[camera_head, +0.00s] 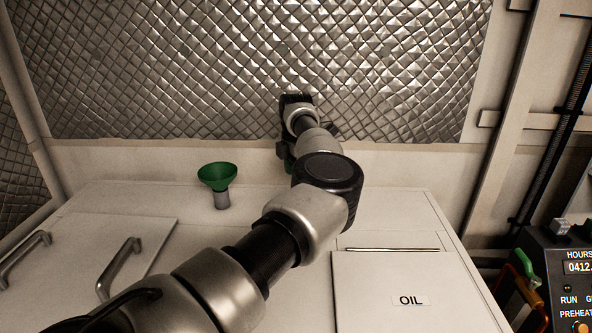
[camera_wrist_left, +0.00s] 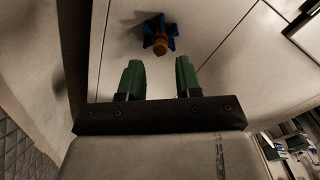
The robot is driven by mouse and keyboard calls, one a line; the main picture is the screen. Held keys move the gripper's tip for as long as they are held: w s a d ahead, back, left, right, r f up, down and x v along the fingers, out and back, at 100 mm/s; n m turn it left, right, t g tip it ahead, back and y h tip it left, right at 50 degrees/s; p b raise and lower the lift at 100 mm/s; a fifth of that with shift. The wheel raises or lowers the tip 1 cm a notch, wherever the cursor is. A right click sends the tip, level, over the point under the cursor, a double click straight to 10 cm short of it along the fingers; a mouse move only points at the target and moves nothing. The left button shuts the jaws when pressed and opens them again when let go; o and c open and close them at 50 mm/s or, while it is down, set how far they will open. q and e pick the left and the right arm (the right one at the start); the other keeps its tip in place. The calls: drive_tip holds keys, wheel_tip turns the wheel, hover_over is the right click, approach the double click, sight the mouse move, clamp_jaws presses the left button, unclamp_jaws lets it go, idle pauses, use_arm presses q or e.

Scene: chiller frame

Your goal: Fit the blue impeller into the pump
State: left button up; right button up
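The blue impeller (camera_wrist_left: 158,35) shows in the left wrist view, with blue vanes and an orange-brown hub, on a pale surface near a panel seam. My left gripper (camera_wrist_left: 159,64) has its two green fingers spread apart with nothing between them. The impeller is beyond the fingertips, roughly in line with the gap, and apart from them. In the head view my left arm reaches to the back of the white top; its gripper is mostly hidden, with a bit of green showing, and I cannot see the impeller there. I cannot make out the pump in either view. My right gripper is out of view.
A green funnel (camera_head: 217,176) stands on the white top (camera_head: 170,205), left of my arm. A panel marked OIL (camera_head: 380,300) is at the front right. A metal handle (camera_head: 118,268) is at the front left. A control box (camera_head: 565,270) stands at the right edge. A quilted silver wall (camera_head: 180,70) closes the back.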

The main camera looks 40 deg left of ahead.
use_arm(q)
drive_tip(key=shift+f, duration=0.3)
drive_tip(key=shift+f+b, duration=0.8)
drive_tip(key=shift+f, duration=0.15)
drive_tip(key=shift+f+b, duration=1.1)
drive_tip(key=shift+f, duration=0.45)
drive_tip(key=shift+r, duration=0.2)
clamp_jaws()
idle(0.5)
